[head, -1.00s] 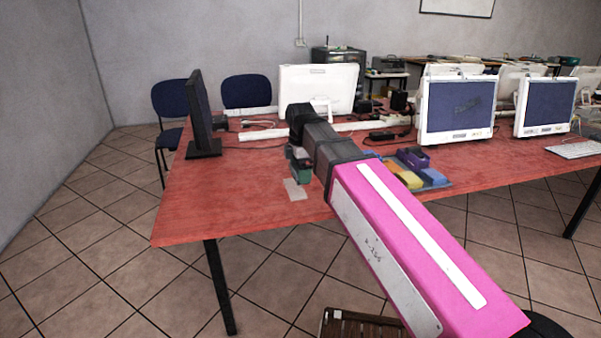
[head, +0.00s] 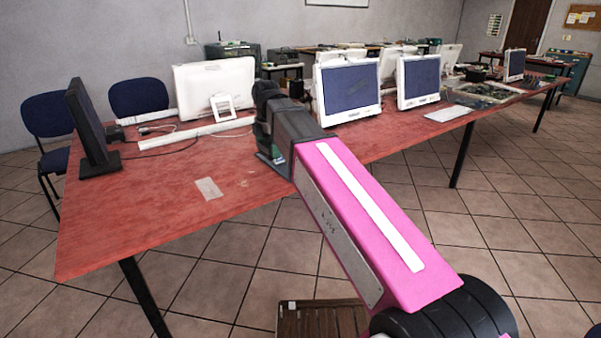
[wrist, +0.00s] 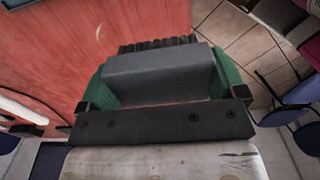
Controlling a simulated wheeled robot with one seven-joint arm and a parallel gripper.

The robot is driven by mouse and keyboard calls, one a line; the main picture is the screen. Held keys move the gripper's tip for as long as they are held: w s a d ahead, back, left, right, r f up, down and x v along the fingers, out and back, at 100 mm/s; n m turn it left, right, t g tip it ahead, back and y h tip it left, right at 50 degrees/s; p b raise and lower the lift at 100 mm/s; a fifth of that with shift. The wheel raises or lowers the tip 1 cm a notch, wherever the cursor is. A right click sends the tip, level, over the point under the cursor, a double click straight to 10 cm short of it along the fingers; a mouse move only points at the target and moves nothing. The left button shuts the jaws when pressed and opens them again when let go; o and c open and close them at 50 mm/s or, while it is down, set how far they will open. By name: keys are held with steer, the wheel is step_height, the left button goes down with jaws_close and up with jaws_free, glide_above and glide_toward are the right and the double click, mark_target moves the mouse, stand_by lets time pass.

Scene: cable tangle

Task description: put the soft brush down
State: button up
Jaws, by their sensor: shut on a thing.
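My gripper (wrist: 163,82) shows in the wrist view with its green fingers on either side of a grey block, shut on it. This block, with a dark ridged strip along its far edge, appears to be the soft brush (wrist: 158,72). In the head view my gripper (head: 272,162) is at the end of my pink arm, at the table's near edge. The brush cannot be made out clearly there. The red table (head: 150,225) lies under and beyond the gripper. I cannot tell whether the brush touches it.
A pale card (head: 208,188) lies on bare tabletop left of my gripper. A dark monitor (head: 88,125) stands at the left end. A white monitor (head: 215,90) and cables are behind. Two white-framed screens (head: 347,90) stand to the right. A brown slatted thing (head: 320,318) is on the floor.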

steer(key=w+d+f, duration=0.4)
steer(key=w+d, duration=0.1)
steer(key=w+d+f, duration=0.2)
steer(key=w+d, duration=0.1)
steer(key=shift+w+f, duration=0.15)
steer(key=shift+f, duration=2.25)
steer(key=shift+f, duration=0.1)
steer(key=o, duration=0.7)
steer(key=shift+o, duration=0.3)
step_height(320, 180, up, 12)
steer(key=shift+d, duration=0.1)
